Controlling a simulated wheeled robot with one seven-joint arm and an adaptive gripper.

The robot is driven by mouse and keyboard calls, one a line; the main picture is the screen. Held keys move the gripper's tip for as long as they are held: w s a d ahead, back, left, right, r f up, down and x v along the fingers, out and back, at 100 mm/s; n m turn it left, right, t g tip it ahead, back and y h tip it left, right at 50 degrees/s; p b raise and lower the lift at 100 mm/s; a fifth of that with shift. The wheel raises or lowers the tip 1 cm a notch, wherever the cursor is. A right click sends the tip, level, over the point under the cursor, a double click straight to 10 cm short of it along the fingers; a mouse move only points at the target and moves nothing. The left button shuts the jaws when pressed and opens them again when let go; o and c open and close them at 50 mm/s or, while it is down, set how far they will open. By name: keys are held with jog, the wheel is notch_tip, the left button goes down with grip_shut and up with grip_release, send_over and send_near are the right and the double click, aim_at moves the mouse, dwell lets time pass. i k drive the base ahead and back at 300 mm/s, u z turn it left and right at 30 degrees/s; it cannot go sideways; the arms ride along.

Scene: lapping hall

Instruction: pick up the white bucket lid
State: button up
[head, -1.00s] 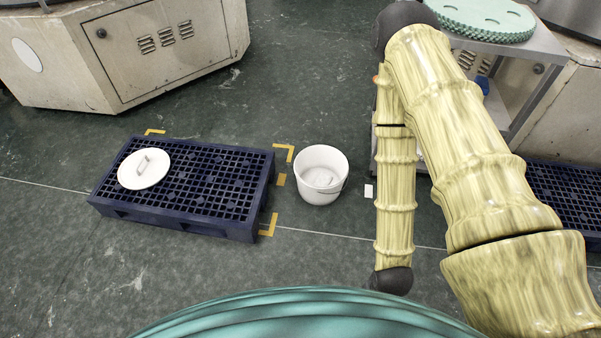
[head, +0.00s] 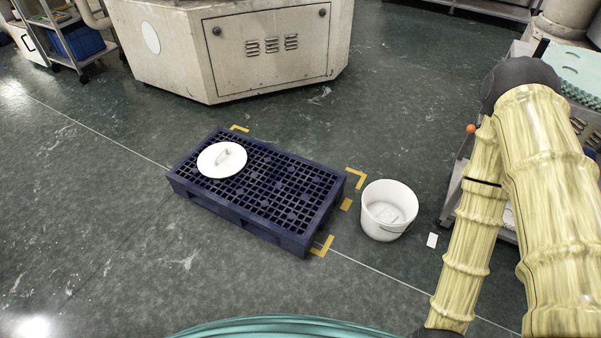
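The white bucket lid (head: 222,160) is round with a raised handle on top. It lies flat on the left part of a dark blue plastic pallet (head: 318,224) on the floor. A white bucket (head: 389,211) stands open on the floor to the right of the pallet, with something pale inside. My arm shows at the right of the head view, apart from the lid. My gripper is not visible in this view.
A beige machine cabinet (head: 240,45) stands behind the pallet. Yellow floor marks (head: 356,178) lie around the pallet's corners. A metal cart (head: 452,190) stands at the right, partly behind my arm. The floor left and in front of the pallet is clear.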

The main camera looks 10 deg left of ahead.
aim_at(223, 160)
jog(key=u, duration=0.3)
jog(key=i, duration=0.4)
jog(key=u, duration=1.05)
jog(key=i, duration=1.4)
